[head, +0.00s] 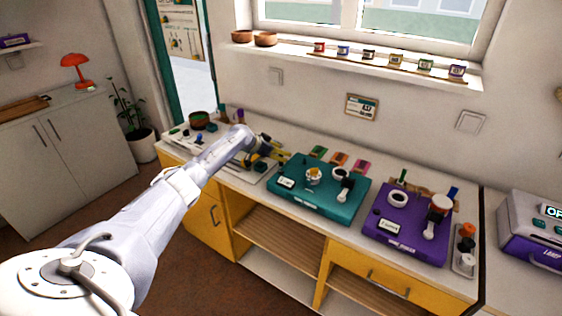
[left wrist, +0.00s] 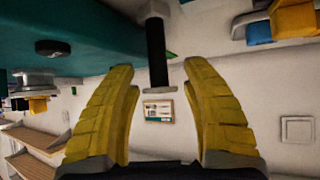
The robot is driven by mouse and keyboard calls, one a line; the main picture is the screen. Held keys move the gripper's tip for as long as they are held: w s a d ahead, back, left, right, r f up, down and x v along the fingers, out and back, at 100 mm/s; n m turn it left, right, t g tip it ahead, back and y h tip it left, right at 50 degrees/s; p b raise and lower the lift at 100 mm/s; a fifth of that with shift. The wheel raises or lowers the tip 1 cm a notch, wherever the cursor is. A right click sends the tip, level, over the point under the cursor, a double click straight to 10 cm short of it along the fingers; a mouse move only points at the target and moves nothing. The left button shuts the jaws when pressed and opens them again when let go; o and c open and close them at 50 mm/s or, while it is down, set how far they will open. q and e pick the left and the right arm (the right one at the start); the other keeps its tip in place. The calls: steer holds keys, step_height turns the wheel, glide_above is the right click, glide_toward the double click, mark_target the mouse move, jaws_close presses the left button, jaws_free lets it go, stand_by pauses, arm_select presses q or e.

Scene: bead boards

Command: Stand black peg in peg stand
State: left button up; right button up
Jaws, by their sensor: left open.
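My left gripper (head: 272,152) is over the counter just left of the teal board, in the head view. In the left wrist view its yellow fingers (left wrist: 160,95) are open. The black peg (left wrist: 157,55) shows between and beyond them, with visible gaps on both sides. Its end at the top of that picture meets a pale grey collar or base (left wrist: 152,9); I cannot tell whether this is the peg stand. I cannot make out the peg in the head view, where the gripper and arm cover that area. My right gripper is not in view.
The teal board (head: 318,205) carries a white ring and a dark-and-white piece. Right of it are a purple board (head: 405,241) and a grey tray (head: 464,266) with orange and black pieces. Small coloured cards (head: 339,158) lie behind the teal board.

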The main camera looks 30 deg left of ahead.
arm_select(q)
steer(key=shift+w+f, duration=0.1)
steer(key=shift+c, duration=0.6)
jaws_close()
